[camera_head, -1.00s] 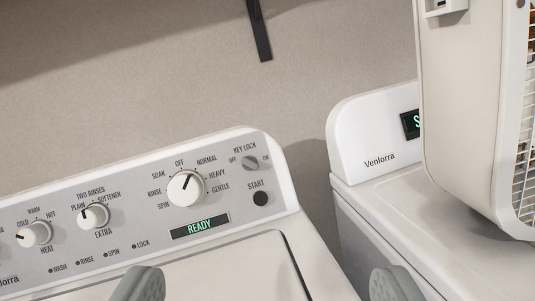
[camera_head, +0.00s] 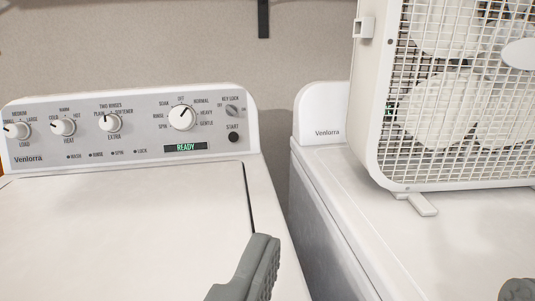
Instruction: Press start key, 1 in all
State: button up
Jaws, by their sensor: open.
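The start key (camera_head: 233,137) is a small dark round button under the word START, at the right end of the washer's control panel (camera_head: 60,143). The panel's display (camera_head: 185,147) reads READY in green. My gripper (camera_head: 385,280) is open and empty at the bottom of the view. Its left finger is in front of the washer's right edge and its right finger is cut off at the lower right corner. The gripper is below and to the right of the start key, apart from it.
The washer's lid (camera_head: 130,215) is closed. A second white machine (camera_head: 330,180) stands to the right across a narrow gap. A white box fan (camera_head: 450,110) stands on it. Several knobs and a key lock switch (camera_head: 232,111) are on the panel. A dark bracket (camera_head: 263,18) hangs above.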

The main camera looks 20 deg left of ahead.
aim_at(233, 136)
jog(key=k+l+u, duration=0.1)
jog(key=u, duration=0.35)
jog(key=k+l+u, duration=0.1)
jog(key=u, duration=0.35)
jog(key=k+l+u, duration=0.15)
jog(key=u, duration=0.3)
